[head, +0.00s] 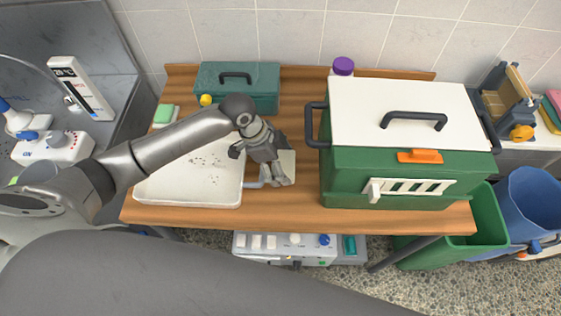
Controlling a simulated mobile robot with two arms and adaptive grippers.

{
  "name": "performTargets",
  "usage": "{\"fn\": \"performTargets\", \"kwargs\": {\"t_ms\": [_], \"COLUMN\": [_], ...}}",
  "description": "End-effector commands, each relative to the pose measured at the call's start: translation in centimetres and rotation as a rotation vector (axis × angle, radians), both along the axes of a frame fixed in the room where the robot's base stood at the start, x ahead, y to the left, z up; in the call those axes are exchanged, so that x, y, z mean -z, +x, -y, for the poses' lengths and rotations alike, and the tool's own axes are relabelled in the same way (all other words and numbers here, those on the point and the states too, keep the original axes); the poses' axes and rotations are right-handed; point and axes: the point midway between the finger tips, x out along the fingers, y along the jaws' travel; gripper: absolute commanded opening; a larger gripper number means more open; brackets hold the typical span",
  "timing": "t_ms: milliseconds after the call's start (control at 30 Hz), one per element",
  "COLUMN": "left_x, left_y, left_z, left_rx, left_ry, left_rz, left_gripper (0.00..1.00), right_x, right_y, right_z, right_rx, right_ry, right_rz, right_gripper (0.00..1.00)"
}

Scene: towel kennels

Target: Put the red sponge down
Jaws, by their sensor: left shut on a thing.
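My left gripper (265,172) reaches in from the left over the wooden table, pointing down between the white tray and the green box. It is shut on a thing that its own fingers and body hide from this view. I see no red sponge for certain. A green and white sponge (165,115) lies at the table's left back. My right gripper is not in view.
A white speckled tray (185,198) lies left of the gripper. A green kennel-like box (342,185) with a white lid (400,95) fills the table's right. A teal toolbox (260,90) and a purple-capped bottle (343,66) stand at the back. Green (485,215) and blue (535,205) bins stand right.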

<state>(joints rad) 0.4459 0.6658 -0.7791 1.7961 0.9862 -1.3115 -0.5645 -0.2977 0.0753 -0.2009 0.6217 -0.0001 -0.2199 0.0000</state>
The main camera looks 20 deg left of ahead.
Motion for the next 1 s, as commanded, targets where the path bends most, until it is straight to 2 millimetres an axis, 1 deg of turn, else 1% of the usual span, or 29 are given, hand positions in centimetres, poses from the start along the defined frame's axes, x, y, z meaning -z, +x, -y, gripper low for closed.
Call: {"fn": "performTargets", "kwargs": {"t_ms": [33,133,500,533,633,667,1000], "left_x": [0.2,1.0,1.5,1.4,1.4,1.4,1.3], "left_y": [0.1,0.1,0.1,0.1,0.1,0.1,0.1], "left_z": [0.0,0.0,0.0,0.0,0.0,0.0,0.0], "left_rx": [-0.001,-0.002,-0.002,-0.001,-0.001,-0.001,-0.001], "left_ry": [-0.001,-0.001,0.0,-0.001,0.0,0.0,0.0], "left_rz": [0.001,0.003,0.004,0.004,0.004,0.004,0.004], "left_gripper": [0.62,0.62,0.62,0.85,0.98,1.0,1.0], "right_x": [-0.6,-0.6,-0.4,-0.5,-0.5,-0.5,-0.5], "right_y": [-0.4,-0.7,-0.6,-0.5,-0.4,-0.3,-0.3], "right_z": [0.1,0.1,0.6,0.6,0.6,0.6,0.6], "right_rx": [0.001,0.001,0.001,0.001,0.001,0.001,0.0], "right_ry": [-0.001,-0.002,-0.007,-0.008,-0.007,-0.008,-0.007], "right_rz": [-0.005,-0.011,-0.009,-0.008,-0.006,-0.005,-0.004], "right_gripper": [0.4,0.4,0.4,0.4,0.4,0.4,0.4]}}
